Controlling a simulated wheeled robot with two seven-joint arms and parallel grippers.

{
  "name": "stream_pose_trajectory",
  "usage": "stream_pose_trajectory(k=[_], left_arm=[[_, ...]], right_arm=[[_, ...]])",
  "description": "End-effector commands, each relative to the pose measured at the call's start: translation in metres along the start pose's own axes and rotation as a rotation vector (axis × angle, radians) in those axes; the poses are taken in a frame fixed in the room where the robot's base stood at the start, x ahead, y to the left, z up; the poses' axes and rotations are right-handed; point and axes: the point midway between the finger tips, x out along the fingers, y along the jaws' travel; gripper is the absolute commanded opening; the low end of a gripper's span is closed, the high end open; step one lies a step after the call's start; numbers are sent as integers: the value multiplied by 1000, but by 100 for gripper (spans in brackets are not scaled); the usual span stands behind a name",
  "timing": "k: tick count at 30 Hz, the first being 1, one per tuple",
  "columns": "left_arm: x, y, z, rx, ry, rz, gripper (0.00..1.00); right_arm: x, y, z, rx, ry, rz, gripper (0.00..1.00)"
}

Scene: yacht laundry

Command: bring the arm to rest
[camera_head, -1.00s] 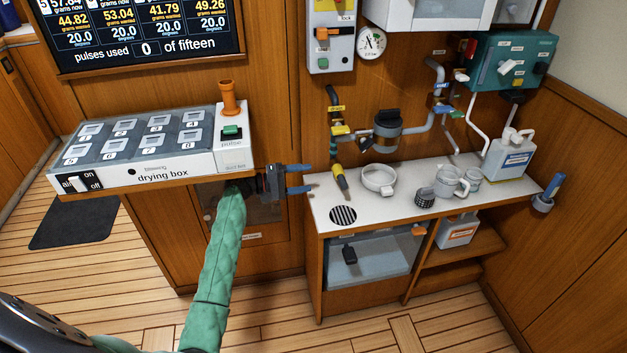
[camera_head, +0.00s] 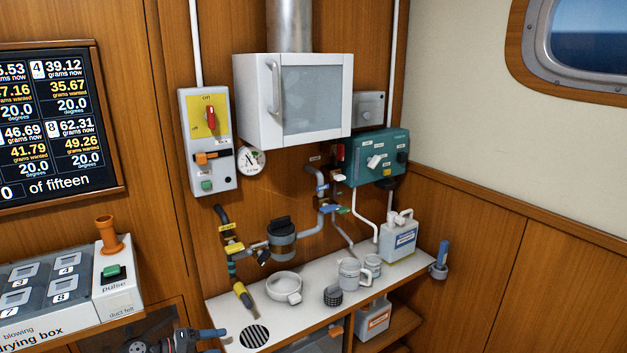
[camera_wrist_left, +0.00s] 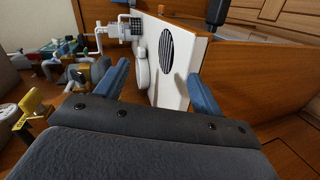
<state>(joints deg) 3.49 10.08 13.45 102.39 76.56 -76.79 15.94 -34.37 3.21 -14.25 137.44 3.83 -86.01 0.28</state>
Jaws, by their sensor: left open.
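My left gripper (camera_head: 211,342) shows at the bottom of the head view, between the drying box and the white counter. Its two blue fingers stand apart with nothing between them. In the left wrist view the open fingers (camera_wrist_left: 160,88) frame the edge of the white counter (camera_wrist_left: 172,98) and its round black grille. The arm behind the gripper is mostly below the head view. My right gripper does not show.
The drying box (camera_head: 60,325) is at the lower left. The white counter (camera_head: 222,310) holds a white strainer bowl (camera_head: 284,288), mugs (camera_head: 349,275) and a white jug (camera_head: 398,240). Pipes, a switch box (camera_head: 207,150) and a white cabinet (camera_head: 262,100) are on the wall behind.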

Motion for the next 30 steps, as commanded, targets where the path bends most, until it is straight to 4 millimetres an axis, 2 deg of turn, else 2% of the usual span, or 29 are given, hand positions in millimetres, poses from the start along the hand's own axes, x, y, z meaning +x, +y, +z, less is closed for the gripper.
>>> stream_pose_trajectory(k=[1, 5, 9, 14, 18, 21, 24, 30], left_arm=[[4, -12, 26, 35, -19, -68, 68], [10, -40, 84, 134, -64, -240, 68], [6, -63, 147, 247, -114, -420, 68], [-8, -78, 213, 373, -167, -610, 68], [-29, -81, 265, 477, -207, -763, 68], [-46, -78, 295, 539, -228, -857, 68], [-60, -73, 316, 586, -242, -930, 68], [-84, -62, 345, 647, -257, -1031, 68]], right_arm=[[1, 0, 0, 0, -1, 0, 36], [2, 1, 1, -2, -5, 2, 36], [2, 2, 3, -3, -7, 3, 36], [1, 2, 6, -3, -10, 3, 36], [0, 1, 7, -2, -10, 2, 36], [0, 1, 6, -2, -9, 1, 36], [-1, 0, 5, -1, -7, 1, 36], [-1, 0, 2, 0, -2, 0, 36]])
